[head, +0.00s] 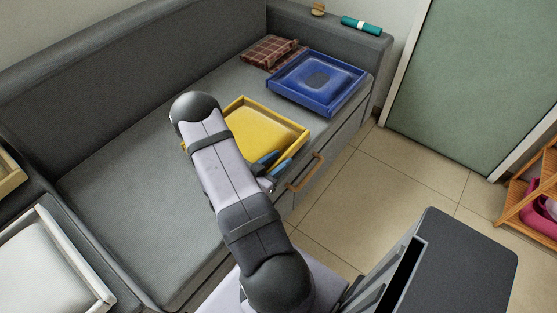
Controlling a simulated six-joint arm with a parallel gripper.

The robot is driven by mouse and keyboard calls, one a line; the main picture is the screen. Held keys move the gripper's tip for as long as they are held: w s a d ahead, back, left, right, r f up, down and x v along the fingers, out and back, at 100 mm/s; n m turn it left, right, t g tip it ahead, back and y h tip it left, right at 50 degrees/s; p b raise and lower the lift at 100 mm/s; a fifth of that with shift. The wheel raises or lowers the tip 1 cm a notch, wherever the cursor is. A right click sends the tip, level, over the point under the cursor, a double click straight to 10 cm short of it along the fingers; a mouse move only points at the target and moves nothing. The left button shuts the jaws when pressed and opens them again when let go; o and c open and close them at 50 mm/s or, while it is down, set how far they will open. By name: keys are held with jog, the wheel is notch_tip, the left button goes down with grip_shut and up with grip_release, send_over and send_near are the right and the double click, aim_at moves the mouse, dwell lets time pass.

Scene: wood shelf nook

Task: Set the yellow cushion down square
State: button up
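The yellow cushion (262,131) looks like a shallow square piece with a raised rim. It lies on the grey bench seat, left of and nearer than the blue piece, close to the seat's front edge. My arm hides its left and near parts. My gripper (273,163) is at its near right side, with two blue fingertips close to the rim. The fingertips show a little apart. I cannot tell whether they hold the rim or only stand beside it, or whether the cushion's underside touches the seat.
A blue square piece (290,92) with a raised rim lies farther along the seat. A brown checked cloth (269,52) lies behind it. An orange-brown handle (306,173) is on the bench front. A teal roll (361,25) rests on the armrest. The left seat (130,195) is clear.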

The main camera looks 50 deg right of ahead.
jog(key=shift+r, duration=0.1)
jog(key=shift+r, duration=0.15)
jog(key=p+v, duration=0.1)
jog(key=v, duration=1.1)
dwell(0.4)
